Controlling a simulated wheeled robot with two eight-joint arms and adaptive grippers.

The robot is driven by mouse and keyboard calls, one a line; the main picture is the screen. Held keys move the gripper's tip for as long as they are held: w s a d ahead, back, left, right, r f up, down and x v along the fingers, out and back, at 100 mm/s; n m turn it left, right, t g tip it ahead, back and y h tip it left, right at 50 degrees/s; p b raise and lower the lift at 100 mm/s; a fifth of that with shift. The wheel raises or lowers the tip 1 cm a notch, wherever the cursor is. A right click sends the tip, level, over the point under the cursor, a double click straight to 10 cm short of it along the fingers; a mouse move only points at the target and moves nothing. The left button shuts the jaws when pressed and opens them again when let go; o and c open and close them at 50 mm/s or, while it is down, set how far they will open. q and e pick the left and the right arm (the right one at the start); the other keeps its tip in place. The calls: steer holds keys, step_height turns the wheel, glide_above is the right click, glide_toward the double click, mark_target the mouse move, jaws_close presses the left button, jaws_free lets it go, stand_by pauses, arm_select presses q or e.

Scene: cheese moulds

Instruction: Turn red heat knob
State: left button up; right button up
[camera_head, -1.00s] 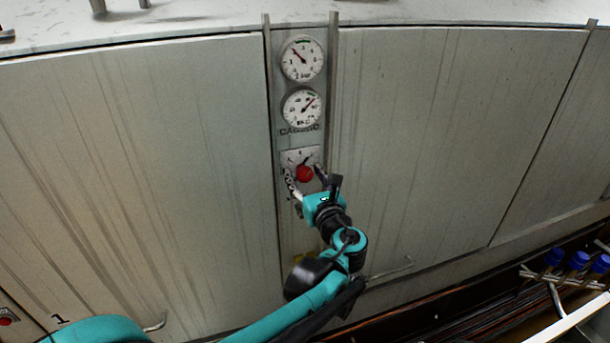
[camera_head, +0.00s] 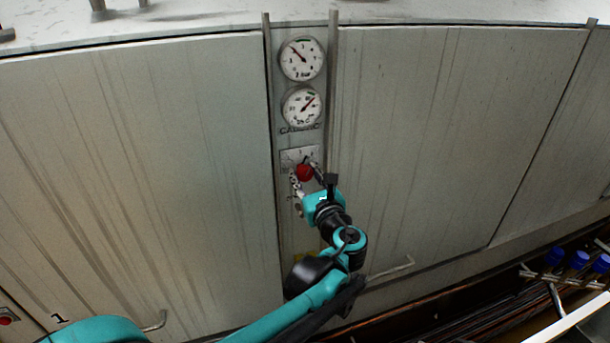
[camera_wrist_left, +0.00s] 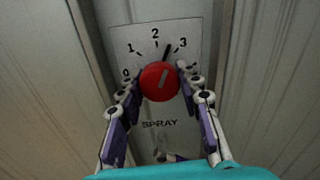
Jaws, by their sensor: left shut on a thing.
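The red knob (camera_head: 304,172) sits on a small pale dial plate on the vertical panel, below two round gauges. In the left wrist view the red knob (camera_wrist_left: 160,82) has a grey mark on its face and a dark pointer at its top, between 2 and 3 and closer to 3. The plate (camera_wrist_left: 150,45) shows numbers from 0 upward, with the word SPRAY below the knob. My left gripper (camera_head: 307,177) is shut on the red knob, with one finger at each side in the left wrist view (camera_wrist_left: 158,85). My right gripper is not in view.
The upper gauge (camera_head: 302,59) and lower gauge (camera_head: 302,107) sit above the knob, between two metal rails. Wide plain panels flank them. Several blue-capped items (camera_head: 577,262) stand at the lower right, and a bent metal handle (camera_head: 395,270) lies right of my arm.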

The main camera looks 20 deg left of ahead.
arm_select(q)
steer(key=o, duration=1.1)
steer(key=shift+o, duration=0.2)
steer(key=v, duration=1.2)
steer(key=shift+f, duration=0.1)
steer(key=s+a+f+n+g+h+b, duration=0.1)
steer(key=s+a+f+n+g+b, duration=0.2)
steer(key=f, duration=0.4)
steer(key=s+a+f+n+g+h+b, duration=0.1)
steer(key=a+f+n+b, duration=0.35)
steer(key=f, duration=0.25)
steer(key=s+a+f+n+g+h+b, duration=0.1)
steer(key=s+a+f+n+g+b, duration=0.2)
steer(key=f, duration=0.4)
steer(key=s+d+f+n+h+b, duration=0.2)
steer(key=s+f+n+h+b, duration=0.1)
steer(key=f+n, duration=0.5)
steer(key=s+d+f+n+h+b, duration=0.1)
steer(key=s+f+n+h+b, duration=0.3)
steer(key=f+n, duration=0.5)
steer(key=shift+s+d+g+b, duration=0.4)
steer(key=shift+s+b, duration=0.55)
steer(key=shift+s, duration=0.15)
